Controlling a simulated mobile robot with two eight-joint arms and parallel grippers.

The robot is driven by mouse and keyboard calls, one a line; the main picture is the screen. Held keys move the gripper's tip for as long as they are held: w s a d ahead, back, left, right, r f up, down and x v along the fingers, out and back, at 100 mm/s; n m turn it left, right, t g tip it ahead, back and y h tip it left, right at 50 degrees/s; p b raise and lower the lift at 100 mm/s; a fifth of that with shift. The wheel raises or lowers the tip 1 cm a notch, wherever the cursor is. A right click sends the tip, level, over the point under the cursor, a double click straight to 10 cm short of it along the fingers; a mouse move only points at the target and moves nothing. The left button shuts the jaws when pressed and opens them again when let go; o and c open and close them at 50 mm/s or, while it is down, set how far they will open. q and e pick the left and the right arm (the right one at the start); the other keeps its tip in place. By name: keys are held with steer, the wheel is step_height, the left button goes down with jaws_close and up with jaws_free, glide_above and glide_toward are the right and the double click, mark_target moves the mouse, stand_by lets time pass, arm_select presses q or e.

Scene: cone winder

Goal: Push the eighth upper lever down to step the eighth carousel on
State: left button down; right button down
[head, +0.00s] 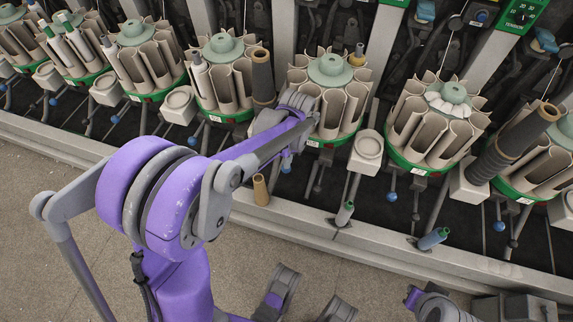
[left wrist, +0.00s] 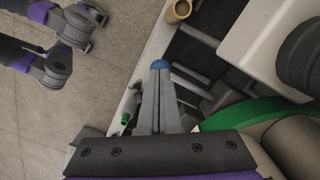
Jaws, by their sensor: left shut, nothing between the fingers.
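My left gripper (head: 287,158) points down in front of a carousel (head: 330,85) with beige pockets and a green base ring, at the middle of the head view. In the left wrist view, the gripper's fingers (left wrist: 160,85) are shut together and empty. A blue lever knob (left wrist: 160,64) shows right at the fingertips; whether they touch it I cannot tell. In the head view this knob (head: 286,168) sits just below the gripper. My forearm and wrist hide part of the carousel's left side and the lever's stem. My right gripper cannot be made out.
More carousels (head: 440,110) stand in a row on both sides. Other blue knobs (head: 391,197) hang below them. A tan cone (head: 261,190), a dark wound package (head: 510,145) and a white holder (head: 367,150) are near. A grey rail (head: 300,220) runs along the front.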

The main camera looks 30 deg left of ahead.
arm_select(q)
step_height(320, 180, down, 3)
steer(key=shift+r+b, duration=0.2)
steer(key=shift+b, duration=0.4)
steer(key=shift+w+r, duration=0.1)
steer(key=shift+r, duration=0.15)
steer(key=shift+w+d+r+p, duration=0.25)
steer(key=shift+w+d, duration=0.25)
steer(key=shift+d, duration=0.05)
steer(key=shift+w+d+r+p, duration=0.2)
steer(key=shift+w+d+r, duration=0.05)
steer(key=shift+w+d, duration=0.25)
step_height(320, 180, up, 10)
steer(key=p, duration=0.2)
